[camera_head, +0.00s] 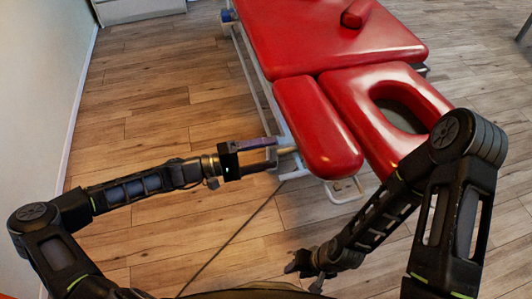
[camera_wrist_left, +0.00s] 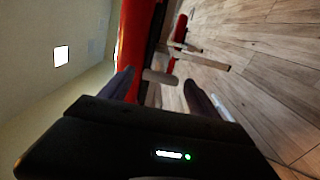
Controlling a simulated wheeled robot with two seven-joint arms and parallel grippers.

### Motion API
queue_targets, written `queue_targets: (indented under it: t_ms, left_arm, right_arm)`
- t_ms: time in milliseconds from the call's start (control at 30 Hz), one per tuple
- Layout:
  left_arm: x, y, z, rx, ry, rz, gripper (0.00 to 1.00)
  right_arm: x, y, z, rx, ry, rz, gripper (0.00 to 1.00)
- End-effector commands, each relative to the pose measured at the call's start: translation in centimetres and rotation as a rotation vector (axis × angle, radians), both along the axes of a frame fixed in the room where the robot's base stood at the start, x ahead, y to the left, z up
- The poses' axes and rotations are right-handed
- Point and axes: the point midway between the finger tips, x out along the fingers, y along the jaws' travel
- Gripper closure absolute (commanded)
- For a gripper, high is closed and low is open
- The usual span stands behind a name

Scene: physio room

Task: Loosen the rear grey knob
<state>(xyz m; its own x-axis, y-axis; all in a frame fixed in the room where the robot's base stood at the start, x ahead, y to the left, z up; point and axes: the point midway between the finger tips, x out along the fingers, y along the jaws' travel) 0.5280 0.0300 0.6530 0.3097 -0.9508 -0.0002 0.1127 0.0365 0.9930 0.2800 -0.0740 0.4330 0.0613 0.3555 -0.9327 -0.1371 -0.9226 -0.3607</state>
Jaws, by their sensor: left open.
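A red treatment table (camera_head: 330,38) stands at the top of the head view, with a separate red arm pad (camera_head: 318,130) at its near end. A grey knob-like cylinder (camera_wrist_left: 160,77) shows in the left wrist view, between and just past the fingertips. In the head view it is mostly hidden by the gripper, beside the pad's left edge. My left gripper (camera_head: 270,152) is open around or just short of it; contact cannot be told. It also shows in the left wrist view (camera_wrist_left: 160,90). My right gripper (camera_head: 302,264) hangs low over the floor, its jaws too dark to read.
A red headrest (camera_head: 405,110) with an oval hole adjoins the arm pad on the right. A red bolster (camera_head: 356,13) lies on the table. The white frame (camera_head: 345,190) reaches below the pad. A dark cable crosses the floor. Wooden floor (camera_head: 165,235) is clear at left.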

Motion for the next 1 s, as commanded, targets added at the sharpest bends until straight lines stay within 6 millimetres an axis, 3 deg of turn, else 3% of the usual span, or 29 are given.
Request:
queue_targets:
  t_ms: [233, 600, 1000]
  left_arm:
    - [-0.4, 1.3, 0.0, 0.001, -0.001, 0.002, 0.29]
    - [-2.1, 6.7, -0.1, 0.002, 0.001, 0.003, 0.29]
    - [-2.4, 7.5, 0.0, 0.0, 0.0, 0.0, 0.29]
  right_arm:
    - [0.0, 0.0, 0.1, 0.0, 0.0, 0.0, 0.64]
    - [0.0, 0.0, 0.3, 0.0, 0.0, 0.0, 0.64]
    - [0.0, 0.0, 0.3, 0.0, 0.0, 0.0, 0.64]
